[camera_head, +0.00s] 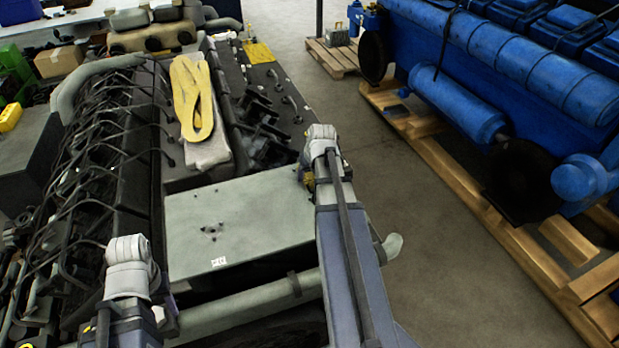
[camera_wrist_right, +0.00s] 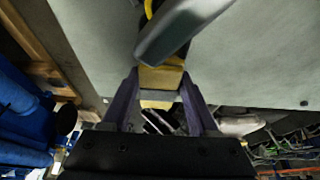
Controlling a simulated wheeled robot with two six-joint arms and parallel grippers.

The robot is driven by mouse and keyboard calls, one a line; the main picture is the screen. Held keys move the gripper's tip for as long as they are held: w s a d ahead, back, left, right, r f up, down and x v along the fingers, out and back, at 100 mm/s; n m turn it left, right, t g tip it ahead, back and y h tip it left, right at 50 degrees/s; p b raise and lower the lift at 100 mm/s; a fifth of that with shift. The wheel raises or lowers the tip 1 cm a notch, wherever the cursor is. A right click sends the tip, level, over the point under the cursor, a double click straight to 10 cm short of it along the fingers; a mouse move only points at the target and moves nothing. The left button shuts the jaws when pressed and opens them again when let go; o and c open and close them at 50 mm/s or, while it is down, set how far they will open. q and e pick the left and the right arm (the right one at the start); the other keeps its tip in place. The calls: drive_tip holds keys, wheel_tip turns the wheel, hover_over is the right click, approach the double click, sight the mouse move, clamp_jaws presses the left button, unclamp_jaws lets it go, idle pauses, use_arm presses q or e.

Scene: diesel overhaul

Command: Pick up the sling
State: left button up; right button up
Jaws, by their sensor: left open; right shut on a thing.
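The sling (camera_head: 192,95) is a folded yellow strap lying lengthwise on a pale grey cloth on top of the engine, in the upper left of the head view. My right gripper (camera_head: 308,178) is at the right edge of the grey cover plate, well apart from the sling. In the right wrist view my right gripper (camera_wrist_right: 161,95) is shut on a yellow and dark grey thing (camera_wrist_right: 165,78) that I cannot identify. My left gripper (camera_head: 132,285) is open, low at the left; its fingertips are largely hidden. The sling does not show in the wrist view.
The grey cover plate (camera_head: 240,225) is bare except for small fittings. Thin dark pipes (camera_head: 95,160) crowd the engine's left side. A blue engine (camera_head: 500,70) stands on wooden beams at the right, with clear floor between. A cardboard box (camera_head: 58,61) is at the far left.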

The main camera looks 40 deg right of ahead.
clamp_jaws()
drive_tip(key=shift+r, duration=0.1)
idle(0.3)
